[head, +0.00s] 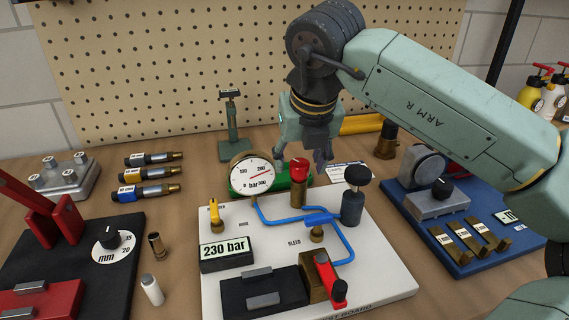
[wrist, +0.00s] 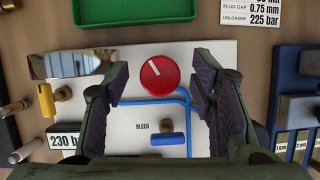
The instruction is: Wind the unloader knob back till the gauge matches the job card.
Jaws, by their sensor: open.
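The red unloader knob (head: 299,166) stands on a brass stem at the back of the white test board (head: 375,258). In the wrist view the knob (wrist: 160,75) lies between my open fingers, with clear gaps on both sides; its white mark points up-left. My gripper (head: 317,155) hangs beside and above the knob in the head view. The round gauge (head: 250,174) has a red needle pointing right and slightly up; its exact reading is too small to tell. A display (head: 227,251) reads 230 bar. The job card (wrist: 250,12) reads unloader 225 bar; it also shows in the head view (head: 347,172).
A black-topped post (head: 354,190) stands right of the knob, and blue piping (head: 286,220) runs in front. A yellow lever (head: 214,213) is at left. A green tray (wrist: 135,10) lies behind the board. A blue board (head: 462,232) with fixtures is at right.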

